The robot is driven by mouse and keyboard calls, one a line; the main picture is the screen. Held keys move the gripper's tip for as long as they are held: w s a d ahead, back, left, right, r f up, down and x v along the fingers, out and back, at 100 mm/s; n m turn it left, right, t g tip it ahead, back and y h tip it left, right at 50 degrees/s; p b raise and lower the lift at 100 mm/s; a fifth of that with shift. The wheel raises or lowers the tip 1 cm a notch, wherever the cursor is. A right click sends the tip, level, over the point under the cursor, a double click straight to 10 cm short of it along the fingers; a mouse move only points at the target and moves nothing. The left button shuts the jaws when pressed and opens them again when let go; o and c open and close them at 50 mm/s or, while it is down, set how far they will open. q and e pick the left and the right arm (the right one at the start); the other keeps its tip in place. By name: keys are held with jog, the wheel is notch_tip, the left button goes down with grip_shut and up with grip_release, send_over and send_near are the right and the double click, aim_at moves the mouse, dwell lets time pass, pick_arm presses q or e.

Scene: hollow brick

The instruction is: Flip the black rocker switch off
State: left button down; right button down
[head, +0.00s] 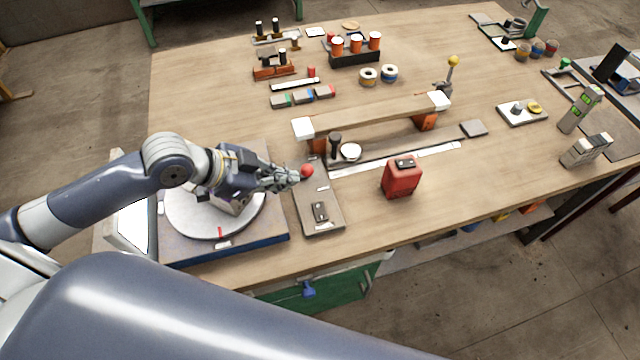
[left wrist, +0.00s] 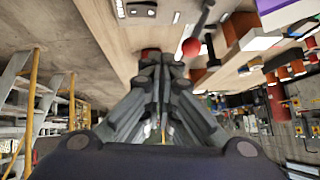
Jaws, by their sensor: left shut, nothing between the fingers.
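The black rocker switch (head: 320,210) sits on a grey plate (head: 328,226) near the table's front edge. A dark switch-like part (left wrist: 142,9) shows at the top of the left wrist view. A red ball knob (head: 306,171) stands at the far part of the plate, and a red ball (left wrist: 190,47) shows right of the fingers in the wrist view. My left gripper (head: 294,177) is shut and empty, close beside the red knob and up-left of the switch; contact with the knob cannot be told. Its closed fingers (left wrist: 160,62) fill the middle of the wrist view. My right gripper is out of view.
A round white turntable (head: 190,222) on a blue-edged base lies under my left arm. A red box (head: 402,178) with a dark top part stands right of the plate. A wooden beam (head: 370,118) on orange supports is behind. Bare tabletop lies between plate and red box.

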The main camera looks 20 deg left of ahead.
aim_at(317, 208)
pick_arm(q)
jog(key=shift+s+d, duration=0.4)
jog(key=shift+s, duration=0.25)
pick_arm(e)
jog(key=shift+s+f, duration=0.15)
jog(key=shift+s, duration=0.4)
